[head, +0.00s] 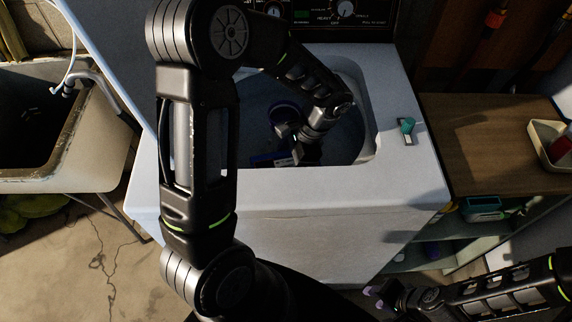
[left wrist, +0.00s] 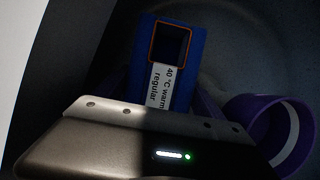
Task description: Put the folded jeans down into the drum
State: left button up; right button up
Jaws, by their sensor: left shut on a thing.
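The folded jeans (head: 268,160) are a blue bundle with a white label, low inside the washer drum (head: 345,140). In the left wrist view the jeans (left wrist: 205,115) show an orange-edged dark patch and a label reading "40 °C warm regular". My left arm reaches down through the open top, and its gripper (head: 298,155) is shut on the jeans. Its fingertips are mostly hidden, and I cannot tell whether the jeans touch the drum floor. My right gripper (head: 378,296) is low in front of the washer, small and dark; its jaws are unclear.
A purple-rimmed round piece (head: 284,112) stands in the drum beside the jeans; it also shows in the left wrist view (left wrist: 262,118). A teal-topped item (head: 407,125) sits on the washer's right rim. A wooden shelf (head: 480,140) stands right, a sink (head: 60,130) left.

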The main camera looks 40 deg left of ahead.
pick_arm(q)
jog(key=o, duration=1.6)
jog(key=shift+o, duration=0.2)
jog(key=shift+b+v, duration=0.3)
jog(key=shift+v, duration=3.65)
